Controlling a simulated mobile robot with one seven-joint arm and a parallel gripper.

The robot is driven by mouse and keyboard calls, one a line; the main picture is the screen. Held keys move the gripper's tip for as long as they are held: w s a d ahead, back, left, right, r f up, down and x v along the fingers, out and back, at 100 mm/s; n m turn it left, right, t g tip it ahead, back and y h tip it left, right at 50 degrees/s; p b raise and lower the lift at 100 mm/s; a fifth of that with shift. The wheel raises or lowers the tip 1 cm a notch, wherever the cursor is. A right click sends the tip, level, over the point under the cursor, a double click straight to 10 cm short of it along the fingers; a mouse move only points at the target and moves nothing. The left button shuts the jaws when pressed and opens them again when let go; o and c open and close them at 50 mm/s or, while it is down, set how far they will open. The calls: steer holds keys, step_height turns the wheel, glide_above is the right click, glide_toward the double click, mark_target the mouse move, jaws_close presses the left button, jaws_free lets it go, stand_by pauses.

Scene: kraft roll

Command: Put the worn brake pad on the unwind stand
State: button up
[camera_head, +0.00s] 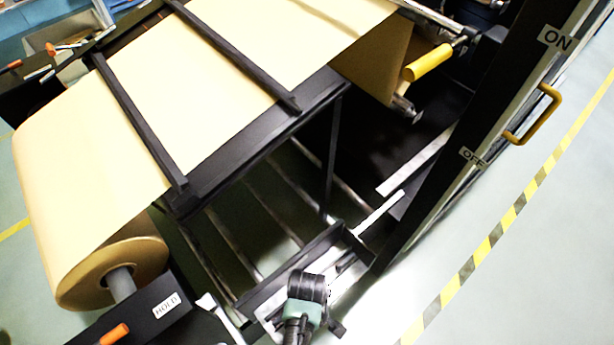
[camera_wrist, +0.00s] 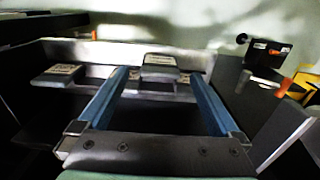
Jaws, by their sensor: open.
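In the wrist view, my gripper (camera_wrist: 157,80) is open, with its two blue fingers pointing away from the camera. A small grey block with a marked top (camera_wrist: 160,62) shows between the fingertips, against the tray's wall; contact cannot be told. A similar grey block (camera_wrist: 60,75) lies to the left. Either may be a brake pad; I cannot tell which is worn. In the head view, my gripper's dark wrist is over the narrow metal tray (camera_head: 272,297), hiding part of it. The kraft roll (camera_head: 95,275) sits at lower left, beside a black stand part marked HOLD (camera_head: 150,312), possibly the unwind stand.
A black column marked ON and OFF, with a yellow handle (camera_head: 535,115), stands right. A black box with an orange knob (camera_wrist: 265,55) is right in the wrist view.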

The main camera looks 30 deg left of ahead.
step_height(320, 180, up, 11)
steer(key=p, duration=0.1)
steer(key=shift+r+p, duration=0.15)
steer(key=shift+p, duration=0.2)
